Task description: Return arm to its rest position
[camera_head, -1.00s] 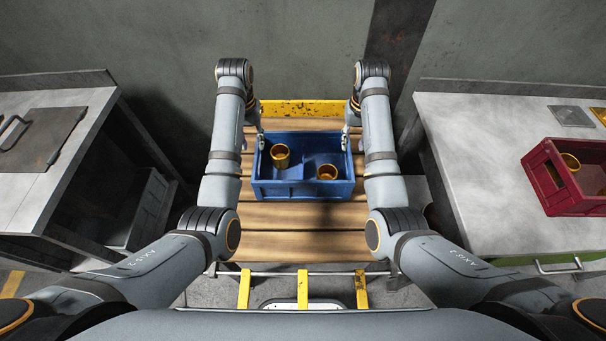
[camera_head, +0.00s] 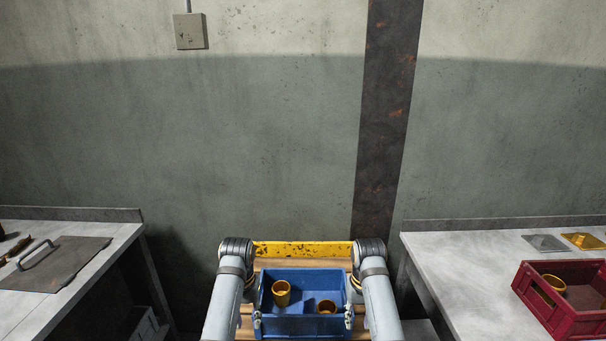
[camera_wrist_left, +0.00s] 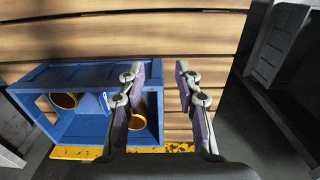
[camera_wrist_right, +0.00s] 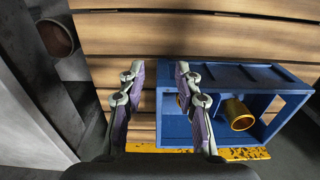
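A blue bin (camera_head: 300,328) stands on a wooden slatted cart top, between my two arms. It holds two gold cups, one upright at left (camera_head: 281,293) and one at right (camera_head: 327,306). My left gripper (camera_wrist_left: 167,66) is open at the bin's side, one finger over the bin and the other outside it. My right gripper (camera_wrist_right: 160,68) is open at the opposite side, its fingers likewise on either side of the wall region. I cannot tell whether any finger touches the bin. The forearms hide part of the cart in the head view.
A yellow scuffed rail (camera_head: 303,249) runs behind the bin. A grey table at left carries a dark plate with a handle (camera_head: 62,262). A grey table at right carries a red bin (camera_head: 566,318) with a gold cup (camera_head: 549,287). A wall stands behind.

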